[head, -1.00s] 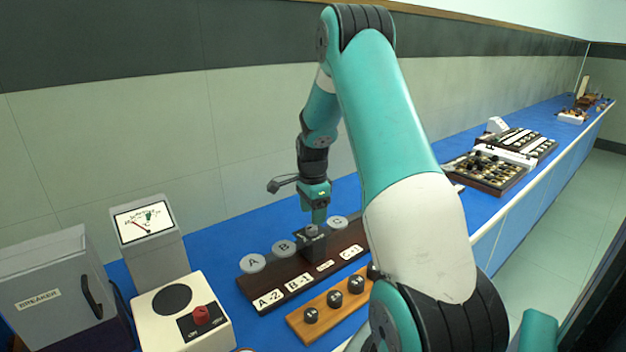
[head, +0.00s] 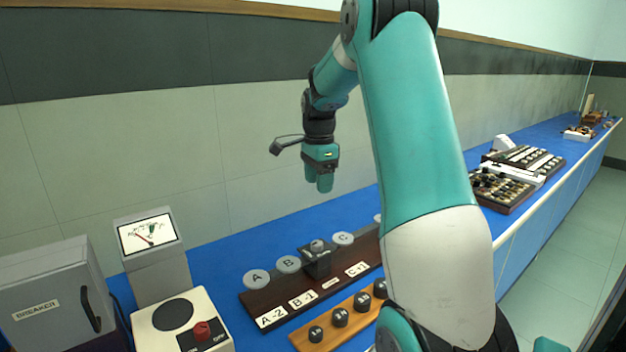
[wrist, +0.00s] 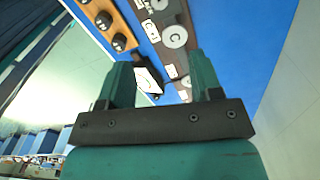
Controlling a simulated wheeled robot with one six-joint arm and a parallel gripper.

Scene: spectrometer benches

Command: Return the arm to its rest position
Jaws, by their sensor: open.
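My gripper (head: 319,180) is teal and points down in the head view, clear above the blue bench. It hangs over a dark block with a knob (head: 317,258) on the dark labelled board (head: 285,309), not touching it. In the wrist view my gripper (wrist: 160,80) shows two teal fingers set well apart, with nothing held between them. The dark block's pale top face (wrist: 149,78) shows beyond the fingers, and part of the board is hidden by them. My arm covers the board's right end in the head view.
A wooden strip with black knobs (head: 340,317) lies before the board. A grey breaker box (head: 50,295), a meter (head: 148,233) and a white unit with a red knob (head: 201,331) stand at left. Trays of small parts (head: 505,190) sit farther right. The space around my gripper is clear.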

